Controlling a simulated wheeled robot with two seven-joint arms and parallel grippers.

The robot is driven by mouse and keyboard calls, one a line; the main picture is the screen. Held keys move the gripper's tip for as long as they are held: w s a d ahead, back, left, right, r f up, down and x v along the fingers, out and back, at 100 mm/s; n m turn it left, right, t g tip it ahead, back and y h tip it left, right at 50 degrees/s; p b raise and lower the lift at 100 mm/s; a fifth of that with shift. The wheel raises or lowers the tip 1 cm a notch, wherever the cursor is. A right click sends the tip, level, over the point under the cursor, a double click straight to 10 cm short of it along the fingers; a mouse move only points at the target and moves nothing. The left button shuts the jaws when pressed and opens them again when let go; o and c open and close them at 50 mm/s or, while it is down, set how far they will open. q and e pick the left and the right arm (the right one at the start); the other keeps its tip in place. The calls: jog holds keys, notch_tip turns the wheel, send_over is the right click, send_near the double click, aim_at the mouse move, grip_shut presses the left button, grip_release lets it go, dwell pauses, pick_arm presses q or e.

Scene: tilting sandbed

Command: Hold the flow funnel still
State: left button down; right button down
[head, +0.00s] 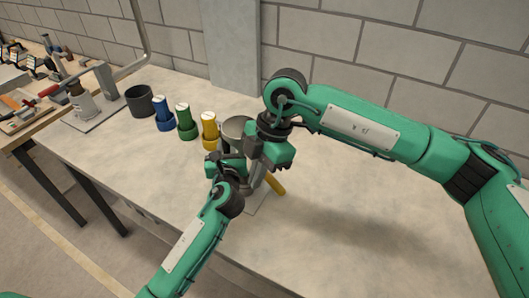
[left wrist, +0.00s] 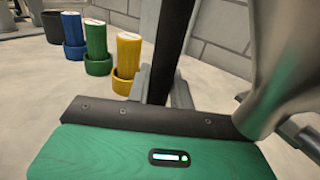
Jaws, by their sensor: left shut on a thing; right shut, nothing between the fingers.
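The flow funnel (head: 237,126) is a grey metal cone. In the head view its wide rim shows behind my two grippers, and much of its body is hidden by them. It also fills the right side of the left wrist view (left wrist: 287,72), close to the camera. My left gripper (head: 246,168) is shut on the funnel, though its fingertips are mostly hidden. My right gripper (head: 262,166) is shut and empty right beside the left one; I cannot tell whether it touches the funnel.
Blue (head: 162,113), green (head: 186,121) and yellow (head: 209,130) tubes stand in matching cups left of the funnel. A dark cup (head: 139,101) stands farther left. A yellow piece (head: 275,184) shows beside the grippers. The table's (head: 360,225) right part is clear. A block wall stands behind.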

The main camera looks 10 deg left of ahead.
aim_at(274, 180)
jog(key=shift+w+d+f, duration=1.1)
jog(key=shift+w+d, duration=0.05)
jog(key=shift+d, duration=0.1)
jog(key=shift+w+d+n, duration=0.2)
jog(key=shift+d+n, duration=0.05)
jog(key=shift+n, duration=0.05)
jog(key=shift+w+d+n, duration=0.2)
jog(key=shift+n, duration=0.1)
jog(key=w+d+n, duration=0.1)
jog(key=w+d, duration=0.2)
jog(key=w, duration=0.3)
jog(key=shift+w+d+n+g+h, duration=0.2)
jog(key=shift+d+n+g+h, duration=0.1)
jog(key=shift+g+h, duration=0.1)
jog(key=shift+s+a, duration=0.1)
jog(key=shift+s, duration=0.05)
